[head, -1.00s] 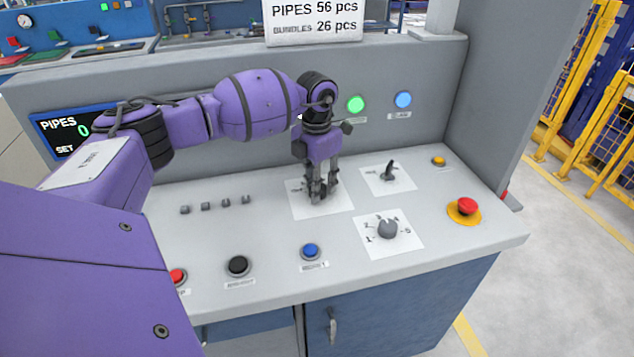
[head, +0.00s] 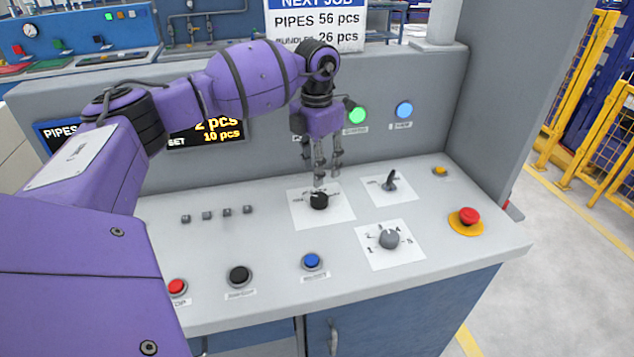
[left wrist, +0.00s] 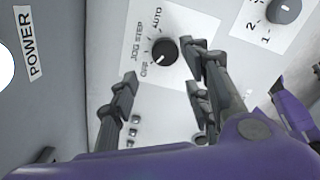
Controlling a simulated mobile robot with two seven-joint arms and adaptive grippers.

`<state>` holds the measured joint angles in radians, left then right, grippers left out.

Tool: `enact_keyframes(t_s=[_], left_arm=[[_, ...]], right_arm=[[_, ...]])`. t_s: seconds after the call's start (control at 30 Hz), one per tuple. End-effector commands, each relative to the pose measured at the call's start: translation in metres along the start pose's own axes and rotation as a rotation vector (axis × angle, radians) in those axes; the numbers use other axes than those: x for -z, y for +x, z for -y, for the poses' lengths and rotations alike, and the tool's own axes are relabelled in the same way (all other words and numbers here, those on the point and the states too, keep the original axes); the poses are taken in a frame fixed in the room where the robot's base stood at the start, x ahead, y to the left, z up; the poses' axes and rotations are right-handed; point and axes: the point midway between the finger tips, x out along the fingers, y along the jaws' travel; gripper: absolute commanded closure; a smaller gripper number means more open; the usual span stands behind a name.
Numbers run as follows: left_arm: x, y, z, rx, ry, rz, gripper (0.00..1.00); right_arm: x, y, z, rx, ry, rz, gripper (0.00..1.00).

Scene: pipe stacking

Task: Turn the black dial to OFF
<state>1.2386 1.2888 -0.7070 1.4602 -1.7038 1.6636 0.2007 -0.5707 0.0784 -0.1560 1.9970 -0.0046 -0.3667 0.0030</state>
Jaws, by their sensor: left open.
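The black dial (head: 319,201) sits on a white label plate on the sloping console. It also shows in the left wrist view (left wrist: 164,51), with the words OFF, JOG STEP and AUTO around it. A pale mark on the dial appears to point toward OFF. My left gripper (head: 321,174) is open, empty and pointing down just above the dial, apart from it. In the left wrist view its two fingers (left wrist: 162,66) stand to either side of the dial.
A black lever (head: 390,181) and a grey numbered dial (head: 389,238) are to the right. A red emergency button (head: 467,216) is farther right. Blue (head: 311,261), black (head: 239,275) and red (head: 177,287) buttons line the front. Several small switches (head: 216,213) are left.

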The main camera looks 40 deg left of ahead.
Motion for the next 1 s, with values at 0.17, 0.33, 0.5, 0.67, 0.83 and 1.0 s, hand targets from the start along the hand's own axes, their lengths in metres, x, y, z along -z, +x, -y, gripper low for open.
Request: enact_keyframes(t_s=[0.17,0.33,0.5,0.67,0.83,1.0], left_arm=[[-0.001,-0.029,-0.001,-0.001,-0.001,0.003,0.55],[0.0,-0.039,-0.001,0.0,-0.001,0.002,0.55],[0.0,-0.04,-0.001,-0.001,-0.001,0.001,0.55],[0.0,-0.04,-0.001,-0.001,-0.001,0.001,0.55],[0.0,-0.04,-0.001,-0.001,-0.001,0.001,0.55],[0.0,-0.04,-0.001,-0.001,-0.001,0.001,0.55]], right_arm=[[0.0,0.0,0.0,0.0,0.001,-0.001,1.0],[0.0,0.0,0.0,0.0,0.001,-0.001,1.0],[0.0,0.0,0.0,0.0,0.001,-0.001,1.0],[0.0,0.0,0.0,0.0,0.001,-0.001,1.0],[0.001,0.0,0.0,0.0,0.001,-0.002,1.0],[0.003,0.001,0.001,0.0,0.002,-0.005,1.0]])
